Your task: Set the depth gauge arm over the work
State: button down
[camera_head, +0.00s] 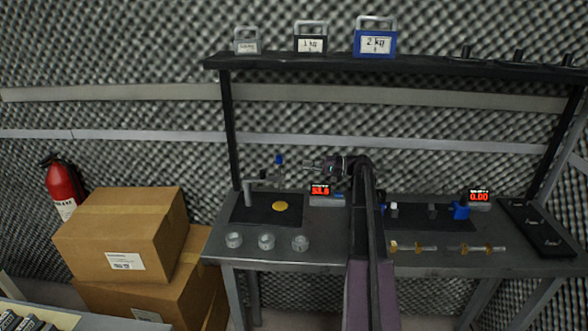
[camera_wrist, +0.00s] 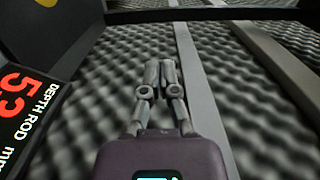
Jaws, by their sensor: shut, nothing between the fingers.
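The depth gauge stands at the left of the bench, with a grey post (camera_head: 249,193) on a dark plate (camera_head: 240,214). A thin arm part with a blue knob (camera_head: 279,159) shows above the plate; how it joins the post is unclear. A round yellow piece (camera_head: 281,206) lies on the plate. The gauge display (camera_head: 320,190) shows red digits; in the wrist view it reads DEPTH ROD (camera_wrist: 28,108). My gripper (camera_head: 304,167) points left, near the blue knob, apparently apart from it. In the wrist view its fingers (camera_wrist: 160,72) are together and empty.
Three grey metal rings (camera_head: 266,241) sit along the bench's front left. Brass-ended rods (camera_head: 427,248) and a second display (camera_head: 479,197) are at right. Weights (camera_head: 375,40) stand on the upper shelf (camera_head: 420,64). Cardboard boxes (camera_head: 120,238) stand left of the bench.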

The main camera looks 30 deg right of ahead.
aim_at(263, 175)
jog(key=w+a, duration=0.1)
jog(key=a, duration=0.8)
jog(key=shift+a, duration=0.15)
dwell(0.6)
